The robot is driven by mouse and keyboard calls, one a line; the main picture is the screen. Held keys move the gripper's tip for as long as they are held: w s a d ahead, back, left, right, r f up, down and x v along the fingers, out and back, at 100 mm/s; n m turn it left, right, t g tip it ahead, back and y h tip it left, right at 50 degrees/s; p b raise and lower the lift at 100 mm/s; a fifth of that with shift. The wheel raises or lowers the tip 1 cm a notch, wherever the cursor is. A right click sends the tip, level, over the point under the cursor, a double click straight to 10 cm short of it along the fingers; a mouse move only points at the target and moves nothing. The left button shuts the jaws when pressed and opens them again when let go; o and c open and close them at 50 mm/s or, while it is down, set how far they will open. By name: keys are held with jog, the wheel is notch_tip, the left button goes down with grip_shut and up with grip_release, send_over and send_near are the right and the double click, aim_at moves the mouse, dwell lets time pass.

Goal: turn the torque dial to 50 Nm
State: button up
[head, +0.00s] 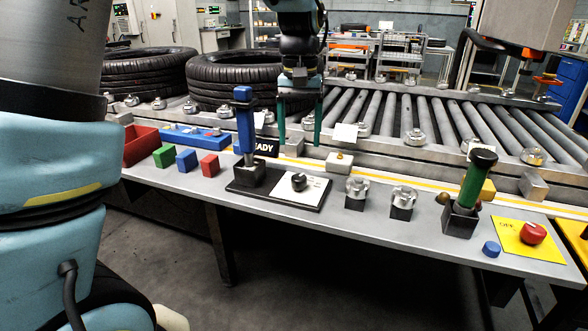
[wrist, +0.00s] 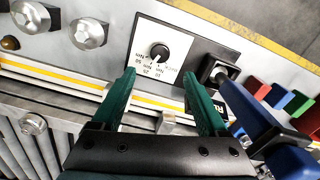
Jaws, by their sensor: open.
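The torque dial is a black knob (head: 298,182) on a white scale card, set on a dark plate (head: 243,192) on the grey bench. In the wrist view the knob (wrist: 159,52) is seen nearly from above, ringed by printed numbers. The pointer's exact reading is too small to tell. My gripper (head: 299,142) points down with its green fingers apart and empty. It hangs behind and above the dial, towards the rollers. In the wrist view the knob lies just beyond the gap between the fingertips (wrist: 161,76). Nothing touches it.
A tall blue-handled lever (head: 245,120) stands just left of the dial. Two metal knobs (head: 357,190) and a green-handled lever (head: 477,180) stand to the right, then a red button (head: 533,233). Coloured blocks (head: 186,159) lie left. Tyres (head: 235,78) and rollers lie behind.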

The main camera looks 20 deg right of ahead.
aim_at(299, 177)
notch_tip(299, 177, down, 10)
jog(key=shift+f, duration=0.1)
dwell(0.4)
grip_shut()
dwell(0.5)
